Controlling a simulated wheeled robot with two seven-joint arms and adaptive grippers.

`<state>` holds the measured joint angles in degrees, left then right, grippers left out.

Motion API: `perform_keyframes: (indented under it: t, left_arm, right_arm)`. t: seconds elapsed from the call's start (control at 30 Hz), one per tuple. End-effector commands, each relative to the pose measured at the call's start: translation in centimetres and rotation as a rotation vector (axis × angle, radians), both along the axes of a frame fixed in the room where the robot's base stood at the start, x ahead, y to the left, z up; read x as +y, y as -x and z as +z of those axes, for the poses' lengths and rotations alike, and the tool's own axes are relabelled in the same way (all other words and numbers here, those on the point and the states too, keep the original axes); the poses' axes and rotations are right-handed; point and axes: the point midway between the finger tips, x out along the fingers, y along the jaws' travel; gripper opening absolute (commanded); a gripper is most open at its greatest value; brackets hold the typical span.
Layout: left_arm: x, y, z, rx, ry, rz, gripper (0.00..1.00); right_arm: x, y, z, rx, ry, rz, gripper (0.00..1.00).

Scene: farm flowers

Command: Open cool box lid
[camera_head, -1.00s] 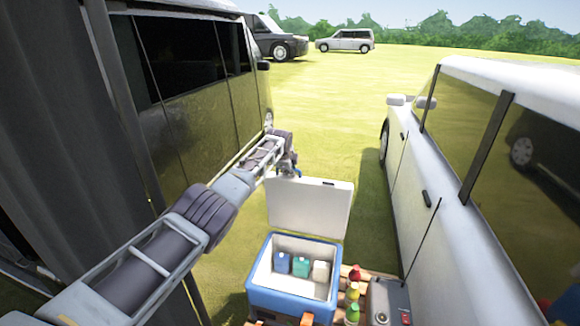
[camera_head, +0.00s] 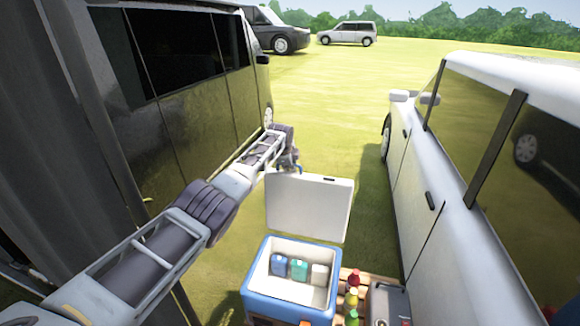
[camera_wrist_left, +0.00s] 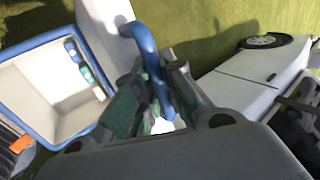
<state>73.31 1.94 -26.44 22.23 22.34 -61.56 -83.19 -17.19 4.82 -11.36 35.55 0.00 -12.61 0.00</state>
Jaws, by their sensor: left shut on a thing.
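The cool box (camera_head: 262,302) is blue with a white inside and stands at the bottom middle of the head view. Its white lid (camera_head: 308,207) stands raised, about upright, at the box's far side. My left gripper (camera_head: 287,166) is at the lid's top left corner. In the left wrist view the gripper (camera_wrist_left: 160,105) is shut on the blue handle (camera_wrist_left: 143,45), which runs between its fingers. The lid (camera_wrist_left: 103,20) and the open box (camera_wrist_left: 45,90) also show there. Inside the box are several small containers, blue, teal and white (camera_head: 299,268). My right gripper is not in view.
Bottles (camera_head: 353,298) and a grey case (camera_head: 388,302) stand right of the box on a wooden pallet. A white car (camera_head: 470,180) stands close on the right and a dark van (camera_head: 200,95) on the left. Open grass lies beyond the lid.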

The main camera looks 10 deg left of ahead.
Motion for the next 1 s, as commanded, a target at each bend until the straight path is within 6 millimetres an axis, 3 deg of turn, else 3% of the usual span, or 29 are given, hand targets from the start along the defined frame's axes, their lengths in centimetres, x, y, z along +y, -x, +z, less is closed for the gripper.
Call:
perform_keyframes:
  t: [0.4,0.43,0.6,1.0]
  left_arm:
    - [0.12,-0.10,0.27,-0.004,0.001,0.004,0.00]
    - [0.12,-0.11,0.29,-0.005,0.001,0.004,0.14]
    - [0.06,-0.08,0.22,-0.003,0.001,0.002,0.34]
    - [-0.05,0.03,0.02,0.000,0.001,0.000,0.34]
  right_arm:
    - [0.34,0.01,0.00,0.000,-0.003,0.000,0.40]
    - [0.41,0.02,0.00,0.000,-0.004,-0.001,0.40]
    - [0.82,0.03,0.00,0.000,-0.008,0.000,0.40]
    - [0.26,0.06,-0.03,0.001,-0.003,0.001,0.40]
